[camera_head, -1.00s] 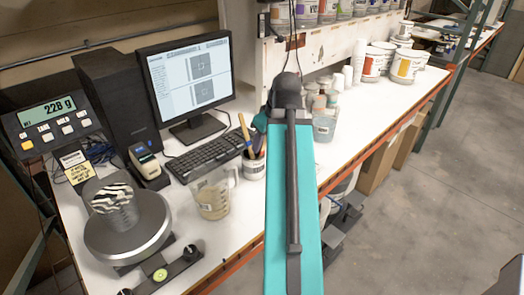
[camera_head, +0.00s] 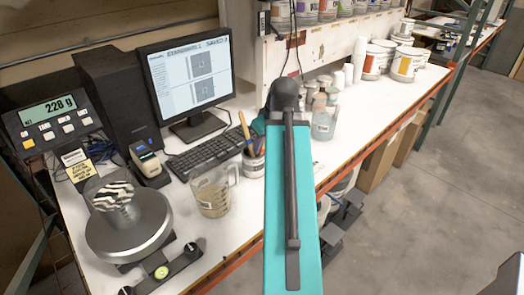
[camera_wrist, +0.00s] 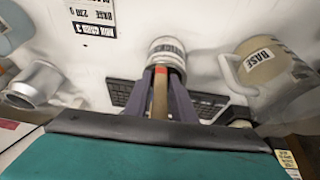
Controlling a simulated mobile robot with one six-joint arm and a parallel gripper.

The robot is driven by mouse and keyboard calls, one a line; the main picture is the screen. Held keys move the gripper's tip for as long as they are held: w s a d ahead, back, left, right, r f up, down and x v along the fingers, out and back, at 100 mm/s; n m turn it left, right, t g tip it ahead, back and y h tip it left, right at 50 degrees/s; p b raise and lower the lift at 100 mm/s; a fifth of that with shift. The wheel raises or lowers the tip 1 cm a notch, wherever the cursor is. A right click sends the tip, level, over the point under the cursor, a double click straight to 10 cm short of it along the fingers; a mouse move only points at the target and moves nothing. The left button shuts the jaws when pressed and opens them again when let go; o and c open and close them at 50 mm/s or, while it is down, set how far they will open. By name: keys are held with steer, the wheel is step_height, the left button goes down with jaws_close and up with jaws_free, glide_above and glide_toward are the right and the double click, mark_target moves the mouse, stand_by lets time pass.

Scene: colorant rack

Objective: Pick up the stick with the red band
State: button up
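The stick with the red band (camera_wrist: 160,88) is a tan wooden stick in the wrist view. It stands up out of a white labelled cup (camera_wrist: 167,50), its red band close to the cup's rim. My gripper (camera_wrist: 164,78) points at the cup, one dark finger on each side of the stick. The fingers look open, with no clear contact on the stick. In the head view the cup (camera_head: 254,166) stands on the bench, left of my arm, with a tan stick leaning left out of it.
A measuring jug (camera_head: 213,193) stands left of the cup, with the keyboard (camera_head: 207,153) behind. Several bottles (camera_head: 323,120) stand right of my arm.

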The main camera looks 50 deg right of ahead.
jaws_close()
steer(key=shift+r, duration=0.15)
step_height(320, 180, up, 18)
steer(key=b, duration=0.3)
stand_by(0.6)
steer(key=shift+f, duration=0.25)
stand_by(0.4)
